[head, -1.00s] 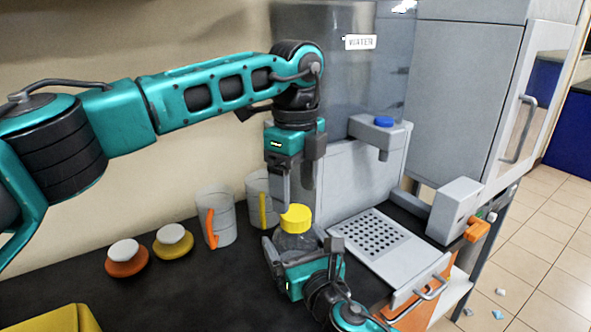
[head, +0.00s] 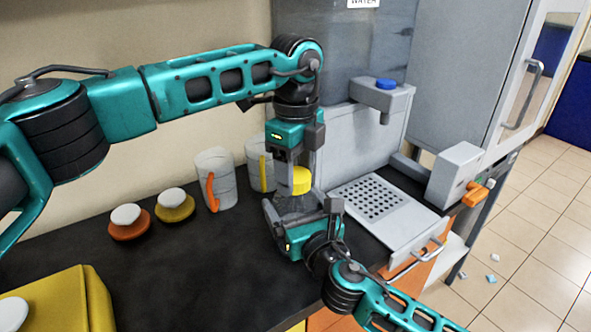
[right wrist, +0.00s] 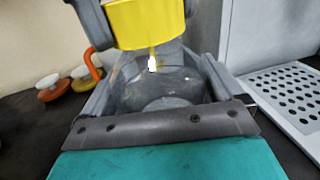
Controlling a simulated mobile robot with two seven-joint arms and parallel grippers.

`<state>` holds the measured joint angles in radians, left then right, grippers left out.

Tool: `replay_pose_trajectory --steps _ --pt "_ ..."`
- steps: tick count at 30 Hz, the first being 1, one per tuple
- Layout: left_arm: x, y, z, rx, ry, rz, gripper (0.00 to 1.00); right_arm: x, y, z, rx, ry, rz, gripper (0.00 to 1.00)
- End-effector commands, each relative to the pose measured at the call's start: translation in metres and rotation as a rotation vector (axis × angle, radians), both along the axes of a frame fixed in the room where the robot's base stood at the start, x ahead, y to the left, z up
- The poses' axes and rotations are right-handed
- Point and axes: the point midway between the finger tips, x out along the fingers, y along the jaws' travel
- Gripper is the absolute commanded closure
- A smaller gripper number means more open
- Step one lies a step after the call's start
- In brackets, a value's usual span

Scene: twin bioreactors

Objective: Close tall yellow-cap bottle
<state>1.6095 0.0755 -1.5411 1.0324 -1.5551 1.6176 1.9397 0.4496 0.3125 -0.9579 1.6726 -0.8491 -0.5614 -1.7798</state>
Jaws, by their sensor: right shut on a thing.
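The clear bottle (head: 290,206) stands upright with its yellow cap (head: 300,181) at the top. In the right wrist view the cap (right wrist: 146,22) is above the clear bottle body (right wrist: 165,88); I cannot tell how tightly it sits. My right gripper (head: 284,218) is shut on the bottle body from the front, its jaws on both sides of it. My left gripper (head: 297,175) points straight down from above, fingers apart on either side of the cap. Contact between those fingers and the cap is not clear.
A perforated tray (head: 375,198) and a blue-topped spout (head: 385,87) are right of the bottle. Cups with an orange handle (head: 216,180) and a yellow handle (head: 262,165) stand behind left. Orange (head: 128,228) and yellow (head: 174,207) knob-topped items and a yellow box (head: 60,300) are left.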

Motion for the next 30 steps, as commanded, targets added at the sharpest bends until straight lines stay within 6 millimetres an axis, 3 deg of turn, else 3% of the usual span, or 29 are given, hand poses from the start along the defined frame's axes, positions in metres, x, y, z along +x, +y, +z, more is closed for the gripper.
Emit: replay_pose_trajectory --steps 9,14,17,30 --pt "-0.0002 0.0002 0.0001 0.001 0.001 0.000 0.80 0.0000 -0.0003 -0.0008 -0.001 0.002 -0.001 0.91" --pt "-0.0002 0.0002 0.0000 0.001 0.002 -0.037 0.81 0.0002 -0.0004 -0.0008 0.000 0.002 -0.001 0.91" --pt "-0.0002 0.0002 -0.0001 0.001 0.002 -0.152 0.81 0.0002 -0.0004 -0.0008 0.000 0.002 -0.001 0.91" --pt "-0.0001 0.0002 -0.0007 0.002 0.002 -0.965 0.81 0.0002 -0.0006 -0.0009 0.000 0.002 -0.001 0.91"
